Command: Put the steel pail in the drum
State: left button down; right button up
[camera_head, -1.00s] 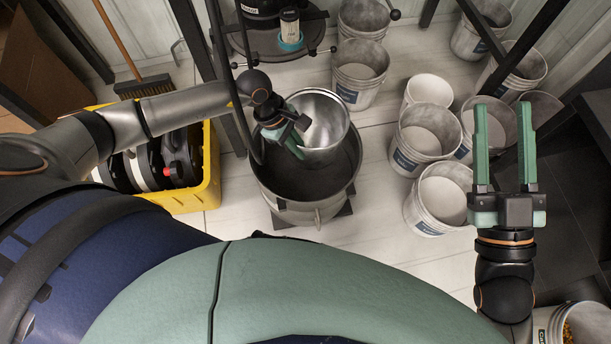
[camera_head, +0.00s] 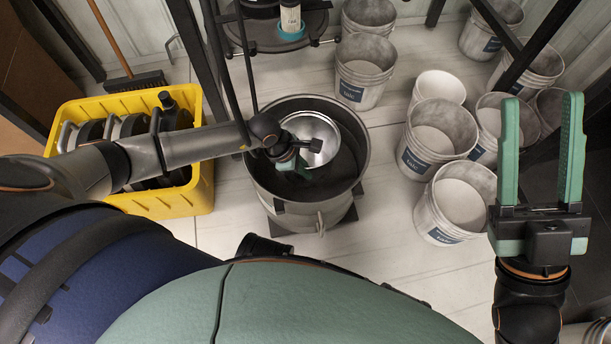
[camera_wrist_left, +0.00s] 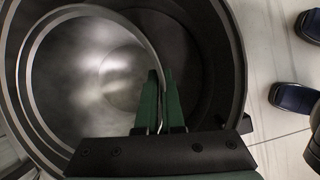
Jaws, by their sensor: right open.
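The steel pail (camera_head: 318,128) is shiny and round, with its open mouth facing up. In the head view it sits low inside the mouth of the dark-walled drum (camera_head: 288,209), toward the drum's back. My left gripper (camera_head: 302,163) reaches into the drum from the left. In the left wrist view its green fingers (camera_wrist_left: 161,108) are closed on the near rim of the pail (camera_wrist_left: 100,75), and the drum wall (camera_wrist_left: 232,60) curves around it. Whether the pail touches the drum's bottom is hidden. My right gripper (camera_head: 541,150) is open and empty at the right, away from the drum.
A yellow crate (camera_head: 200,190) holding dark round parts stands left of the drum. Several white buckets (camera_head: 437,135) stand to the right. Dark frame posts (camera_head: 186,40) rise behind the drum, near my left arm. A broom (camera_head: 135,80) leans at the back left.

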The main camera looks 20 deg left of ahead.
pick_arm(q)
notch_tip(320, 180, down, 3)
jog(key=shift+f+b, duration=0.1)
jog(key=shift+b, duration=0.55)
jog(key=c, duration=1.5)
grip_release()
jog(key=o, duration=0.5)
jog(key=shift+c, duration=0.2)
